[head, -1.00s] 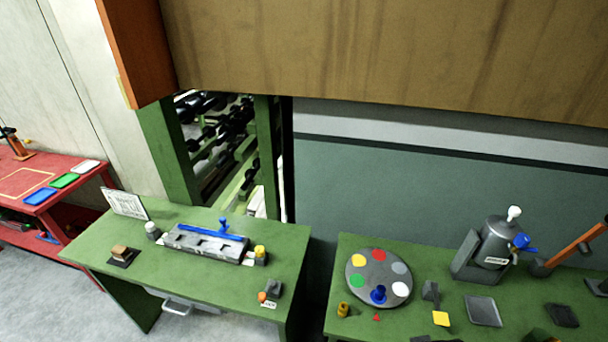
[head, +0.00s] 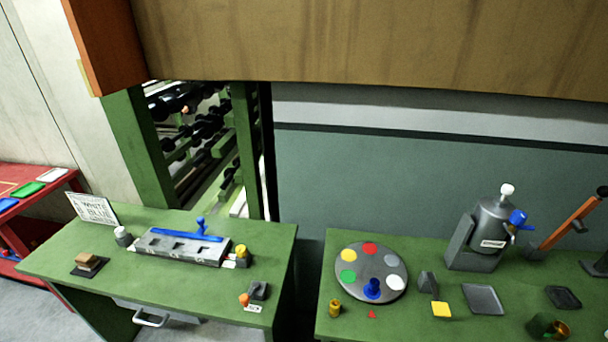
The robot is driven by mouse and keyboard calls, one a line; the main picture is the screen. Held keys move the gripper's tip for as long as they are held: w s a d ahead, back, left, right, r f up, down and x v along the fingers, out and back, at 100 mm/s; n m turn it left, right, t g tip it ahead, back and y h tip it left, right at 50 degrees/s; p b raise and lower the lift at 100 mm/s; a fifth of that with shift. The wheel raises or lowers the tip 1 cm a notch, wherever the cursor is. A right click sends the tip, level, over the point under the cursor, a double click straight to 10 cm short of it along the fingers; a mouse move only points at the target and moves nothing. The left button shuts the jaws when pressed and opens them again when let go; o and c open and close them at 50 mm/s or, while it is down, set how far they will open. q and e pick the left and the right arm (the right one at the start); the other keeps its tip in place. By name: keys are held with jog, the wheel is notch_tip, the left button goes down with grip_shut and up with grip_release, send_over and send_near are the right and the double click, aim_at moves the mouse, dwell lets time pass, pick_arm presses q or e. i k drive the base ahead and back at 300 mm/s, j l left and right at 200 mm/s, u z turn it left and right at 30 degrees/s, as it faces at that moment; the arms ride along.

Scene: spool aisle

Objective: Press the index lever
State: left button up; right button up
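A small dark grey lever-like block (head: 428,285) stands just right of the disc. A small grey device with an orange knob (head: 244,299) and a white label sits at the front right of the left green bench. I cannot tell for certain which of these is the index lever, as no label is readable. Neither of my grippers is in view.
The right bench (head: 400,325) also bears a grey canister (head: 491,228), an orange-handled lever (head: 570,223) and trays. A gap separates the benches.

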aim_at(440, 309)
jog(key=z, duration=1.35)
